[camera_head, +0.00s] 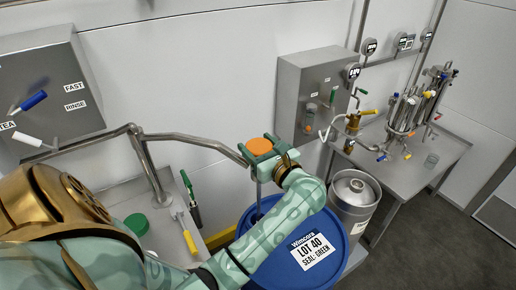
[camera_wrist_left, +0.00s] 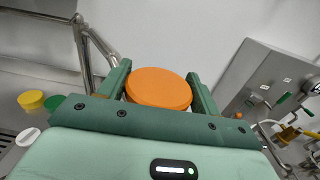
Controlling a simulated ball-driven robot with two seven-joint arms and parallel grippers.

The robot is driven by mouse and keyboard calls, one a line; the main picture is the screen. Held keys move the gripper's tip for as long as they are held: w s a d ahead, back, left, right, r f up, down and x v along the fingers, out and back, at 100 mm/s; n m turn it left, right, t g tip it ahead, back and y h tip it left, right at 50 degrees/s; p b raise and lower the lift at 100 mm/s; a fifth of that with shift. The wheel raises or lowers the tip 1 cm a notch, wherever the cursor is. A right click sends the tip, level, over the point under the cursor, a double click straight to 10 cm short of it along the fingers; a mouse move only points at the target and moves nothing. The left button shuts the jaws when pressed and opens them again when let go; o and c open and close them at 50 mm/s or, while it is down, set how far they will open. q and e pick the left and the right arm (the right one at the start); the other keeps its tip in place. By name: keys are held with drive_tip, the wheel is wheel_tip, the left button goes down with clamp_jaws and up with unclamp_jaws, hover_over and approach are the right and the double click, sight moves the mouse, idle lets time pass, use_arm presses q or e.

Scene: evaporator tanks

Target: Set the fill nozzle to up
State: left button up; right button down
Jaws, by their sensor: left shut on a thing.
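The fill nozzle (camera_head: 259,192) is a thin grey rod at the end of a bent metal pipe (camera_head: 190,139). It points down over the blue drum labelled LOT 40 (camera_head: 280,270). The nozzle's lower end is at the drum's top, partly hidden by my left arm. My right gripper is not in view.
A grey control box (camera_head: 307,85) is on the wall behind. A steel keg (camera_head: 354,190) stands right of the drum, beside a table (camera_head: 430,155) with valves and tubes. A sink counter (camera_head: 112,198) with a green lid (camera_head: 136,224) lies left.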

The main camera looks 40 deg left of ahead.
use_arm(q)
wheel_tip(320, 180, up, 25)
drive_tip(key=p, duration=1.1)
drive_tip(key=shift+p, duration=0.3)
drive_tip(key=o, duration=1.3)
drive_tip(key=shift+c, duration=0.2)
drive_tip(key=shift+o, duration=0.7)
drive_tip(key=shift+f, duration=0.15)
